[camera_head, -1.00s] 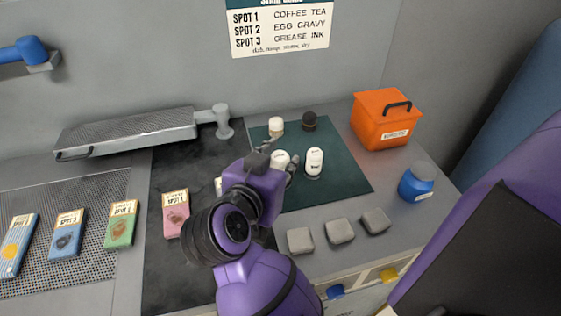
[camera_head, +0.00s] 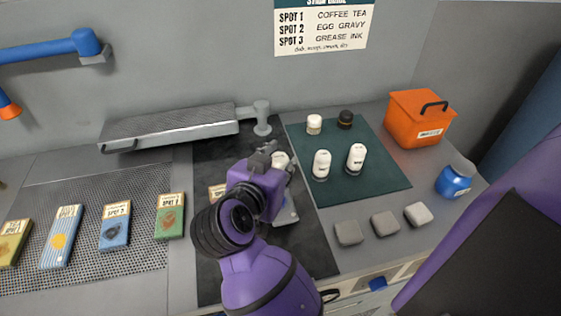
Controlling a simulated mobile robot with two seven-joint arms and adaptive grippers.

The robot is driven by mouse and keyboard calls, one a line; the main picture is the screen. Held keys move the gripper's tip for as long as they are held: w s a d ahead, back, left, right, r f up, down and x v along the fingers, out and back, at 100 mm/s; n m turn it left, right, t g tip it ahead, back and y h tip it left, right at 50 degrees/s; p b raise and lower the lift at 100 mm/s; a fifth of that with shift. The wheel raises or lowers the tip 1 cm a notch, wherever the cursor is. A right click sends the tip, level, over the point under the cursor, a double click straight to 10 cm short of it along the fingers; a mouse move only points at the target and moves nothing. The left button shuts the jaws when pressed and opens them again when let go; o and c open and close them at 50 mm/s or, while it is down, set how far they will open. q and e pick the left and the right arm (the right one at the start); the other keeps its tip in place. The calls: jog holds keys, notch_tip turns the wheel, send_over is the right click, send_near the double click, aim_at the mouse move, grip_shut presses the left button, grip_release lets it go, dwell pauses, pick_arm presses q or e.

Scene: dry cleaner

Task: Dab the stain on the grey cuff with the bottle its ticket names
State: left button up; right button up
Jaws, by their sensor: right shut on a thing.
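My right gripper (camera_head: 277,158) is shut on a white-topped bottle (camera_head: 281,160), mostly hidden behind the gripper, above the dark board. A light grey piece (camera_head: 288,212), apparently the grey cuff, lies on the board just beyond and right of my wrist. My arm covers much of it, and its stain and ticket cannot be read. Two white bottles (camera_head: 321,165) (camera_head: 356,158) stand on the dark green mat (camera_head: 385,180). My left gripper is not in view.
The wall chart (camera_head: 322,27) reads SPOT 1 coffee tea, SPOT 2 egg gravy, SPOT 3 grease ink. Ticketed swatches (camera_head: 115,228) lie on the left mesh.

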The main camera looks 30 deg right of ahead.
jog(key=shift+f, duration=0.4)
notch_tip(320, 180, down, 4)
jog(key=b, duration=0.4)
jog(key=shift+f, duration=0.2)
jog(key=shift+f+b, duration=0.45)
jog(key=shift+b, duration=0.1)
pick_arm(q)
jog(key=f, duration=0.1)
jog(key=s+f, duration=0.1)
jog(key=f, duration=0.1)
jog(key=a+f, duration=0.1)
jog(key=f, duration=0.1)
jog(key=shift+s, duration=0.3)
pick_arm(e)
jog(key=shift+r, duration=0.1)
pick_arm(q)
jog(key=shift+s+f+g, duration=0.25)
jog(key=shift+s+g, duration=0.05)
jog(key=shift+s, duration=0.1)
pick_arm(e)
jog(key=shift+f, duration=0.2)
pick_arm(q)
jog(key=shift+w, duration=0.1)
pick_arm(e)
jog(key=shift+f, duration=0.3)
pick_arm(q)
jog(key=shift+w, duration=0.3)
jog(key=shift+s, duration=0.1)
pick_arm(e)
jog(key=shift+f, duration=0.1)
